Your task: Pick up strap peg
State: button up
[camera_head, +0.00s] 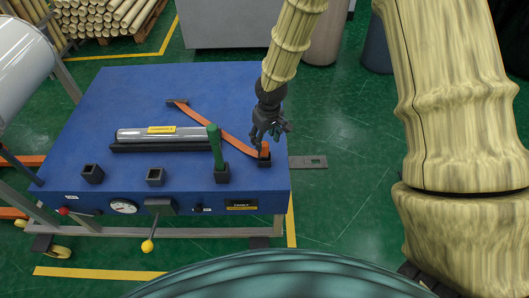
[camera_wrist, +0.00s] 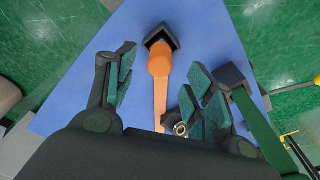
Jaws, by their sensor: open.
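The orange strap peg (camera_head: 264,149) stands in a small black square socket (camera_head: 264,161) at the right front corner of the blue table. Its orange strap (camera_head: 215,122) runs diagonally back to a dark bracket (camera_head: 178,102). In the wrist view the peg's round orange top (camera_wrist: 160,63) and the strap (camera_wrist: 160,104) lie in the gap between the fingers. My gripper (camera_head: 267,137) is open, just above the peg. In the wrist view its two green-padded fingers (camera_wrist: 164,85) are on either side, apart from the peg.
Two empty sockets (camera_head: 92,174) (camera_head: 156,177) stand along the front.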

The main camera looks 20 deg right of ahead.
aim_at(265, 144)
jog(key=shift+w+f+p, duration=0.15)
jog(key=shift+f+p, duration=0.3)
jog(key=shift+f, duration=1.15)
jog(key=shift+w+f+p, duration=0.1)
jog(key=shift+f+p, duration=0.35)
jog(key=shift+f, duration=1.15)
grip_shut()
